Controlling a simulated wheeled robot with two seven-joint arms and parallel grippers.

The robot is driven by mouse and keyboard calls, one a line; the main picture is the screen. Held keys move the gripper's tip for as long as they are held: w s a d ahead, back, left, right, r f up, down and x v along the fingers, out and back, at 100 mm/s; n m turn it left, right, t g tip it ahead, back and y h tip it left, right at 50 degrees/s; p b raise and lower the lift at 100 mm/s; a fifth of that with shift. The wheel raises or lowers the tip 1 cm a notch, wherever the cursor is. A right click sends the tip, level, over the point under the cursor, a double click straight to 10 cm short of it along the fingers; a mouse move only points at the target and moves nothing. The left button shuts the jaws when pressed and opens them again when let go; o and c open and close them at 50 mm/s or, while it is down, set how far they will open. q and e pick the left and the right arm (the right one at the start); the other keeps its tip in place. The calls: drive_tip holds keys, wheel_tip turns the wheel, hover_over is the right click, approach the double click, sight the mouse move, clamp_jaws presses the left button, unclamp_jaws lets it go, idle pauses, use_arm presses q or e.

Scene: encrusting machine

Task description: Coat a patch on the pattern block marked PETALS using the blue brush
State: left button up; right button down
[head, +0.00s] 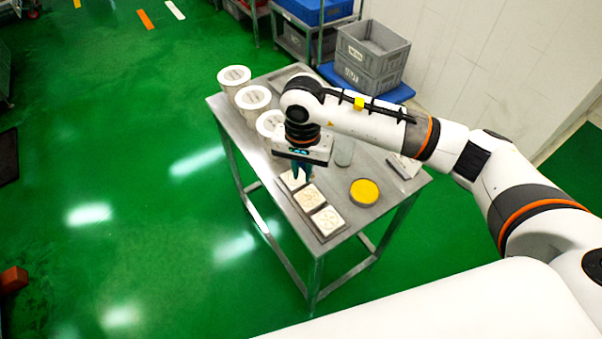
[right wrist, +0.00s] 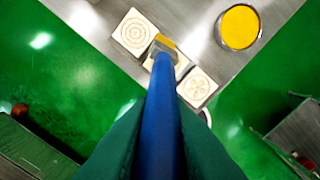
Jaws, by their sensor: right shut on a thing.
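My right gripper (head: 302,172) is shut on the blue brush (right wrist: 160,112) and points down over the row of pattern blocks. The brush's flat head has yellow on its tip, over the middle block (right wrist: 149,64) and the edge of the ring-patterned block (right wrist: 131,32); I cannot tell if it touches. A block with a flower-like pattern (right wrist: 198,87) lies on the other side; it is the nearest block (head: 327,221) in the head view. No PETALS lettering is readable. A round dish of yellow (head: 365,191) stands right of the blocks. My left gripper is out of view.
The metal table (head: 345,237) also carries several white tubs (head: 252,98) along its far left side. A tilted plate (head: 404,166) lies at its right edge. Grey crates (head: 372,55) stand behind. Green floor is open to the left.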

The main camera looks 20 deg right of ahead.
wheel_tip(320, 180, up, 3)
drive_tip(key=shift+a+f+p, duration=0.15)
drive_tip(key=shift+p, duration=0.2)
drive_tip(key=shift+r, duration=0.25)
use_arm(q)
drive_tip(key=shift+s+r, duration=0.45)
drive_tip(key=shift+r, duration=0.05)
use_arm(e)
drive_tip(key=shift+d, duration=0.2)
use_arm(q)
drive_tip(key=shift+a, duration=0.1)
use_arm(e)
drive_tip(key=shift+a, duration=0.1)
drive_tip(key=shift+w+d+f+b, duration=0.15)
drive_tip(key=shift+d+f+b, duration=0.35)
drive_tip(key=shift+d, duration=0.05)
use_arm(q)
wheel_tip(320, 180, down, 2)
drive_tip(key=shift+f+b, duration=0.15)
drive_tip(key=shift+b, duration=0.45)
use_arm(e)
drive_tip(key=shift+w+d+f+g, duration=0.1)
drive_tip(key=shift+d+f+g, duration=0.1)
drive_tip(key=shift+d+g, duration=0.2)
drive_tip(key=shift+w+d+f+g, duration=0.1)
drive_tip(key=shift+d+f+g, duration=0.15)
drive_tip(key=shift+d, duration=0.2)
drive_tip(key=shift+r, duration=0.1)
